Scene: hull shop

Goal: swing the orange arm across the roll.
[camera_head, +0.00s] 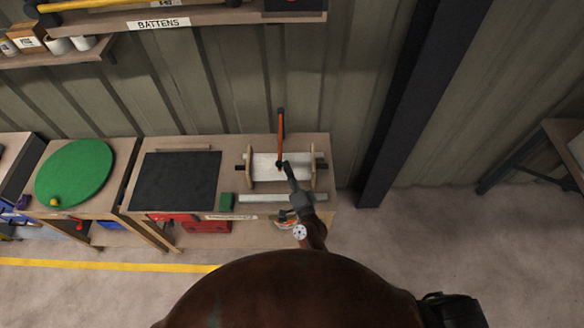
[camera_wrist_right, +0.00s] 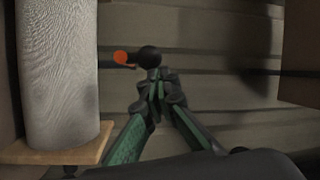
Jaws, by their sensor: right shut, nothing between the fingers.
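The orange arm (camera_head: 281,135) stands at the middle of the wooden roll stand, pointing toward the back wall in the head view. The pale roll (camera_head: 266,174) lies between two wooden end pieces; it also shows in the right wrist view (camera_wrist_right: 58,70). My right gripper (camera_head: 286,166) is over the roll, close to the orange arm's near end. In the right wrist view its fingers (camera_wrist_right: 155,82) are shut and empty, right by a black knob (camera_wrist_right: 150,56) beside an orange end (camera_wrist_right: 121,58). I cannot tell whether they touch the knob. My left gripper is not in view.
A dark mat (camera_head: 175,181) and a small green block (camera_head: 226,202) lie on the bench left of the roll. A pale bar (camera_head: 268,198) lies along the front edge. A green disc (camera_head: 76,173) is farther left. A dark post (camera_head: 405,110) stands right of the bench.

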